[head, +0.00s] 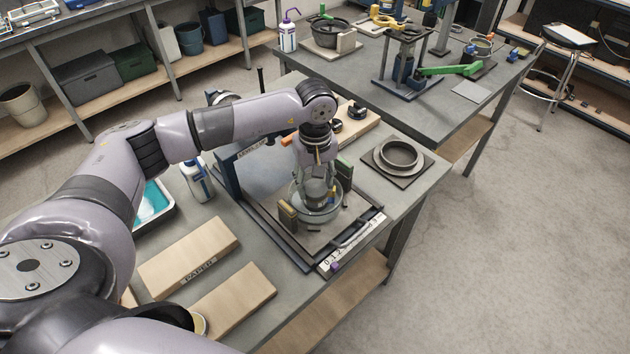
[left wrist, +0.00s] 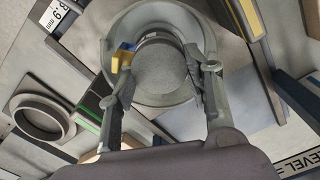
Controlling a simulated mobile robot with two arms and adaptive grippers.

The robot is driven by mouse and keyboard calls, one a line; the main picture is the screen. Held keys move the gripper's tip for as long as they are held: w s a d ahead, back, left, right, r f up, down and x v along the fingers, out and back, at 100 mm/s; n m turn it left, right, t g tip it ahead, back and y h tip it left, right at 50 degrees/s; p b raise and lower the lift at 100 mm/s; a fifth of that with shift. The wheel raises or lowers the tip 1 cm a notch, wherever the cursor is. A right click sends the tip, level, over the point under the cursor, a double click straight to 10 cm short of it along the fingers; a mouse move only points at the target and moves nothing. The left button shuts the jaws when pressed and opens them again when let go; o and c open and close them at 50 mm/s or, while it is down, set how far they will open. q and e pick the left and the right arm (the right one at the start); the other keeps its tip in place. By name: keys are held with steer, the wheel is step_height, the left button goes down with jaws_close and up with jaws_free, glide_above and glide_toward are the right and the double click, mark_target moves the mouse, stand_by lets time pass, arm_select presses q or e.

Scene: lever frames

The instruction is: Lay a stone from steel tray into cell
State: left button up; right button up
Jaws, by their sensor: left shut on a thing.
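My left gripper (head: 317,188) points down over a round grey bowl-shaped cell (head: 303,212) that sits inside a dark frame. In the left wrist view the gripper's fingers (left wrist: 165,88) are shut on a grey, round, speckled stone (left wrist: 160,68), one finger on each side. The stone is over or inside the cell's round rim (left wrist: 118,32); I cannot tell whether it touches the bottom. A small yellow and blue piece (left wrist: 122,57) is beside the stone. A tray with teal inside (head: 170,213) is at the left, partly behind my arm. My right gripper does not show.
The dark frame (head: 300,266) and upright blocks (head: 287,214) surround the cell closely. A metal ring on a plate (head: 399,154) stands to the right. A white bottle (head: 197,180) stands left. Wooden boards (head: 188,255) lie in front. A second bench (head: 350,75) is behind.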

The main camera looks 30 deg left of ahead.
arm_select(q)
steer(key=shift+f, duration=0.1)
stand_by(0.3)
steer(key=o, duration=1.2)
steer(key=shift+o, duration=0.3)
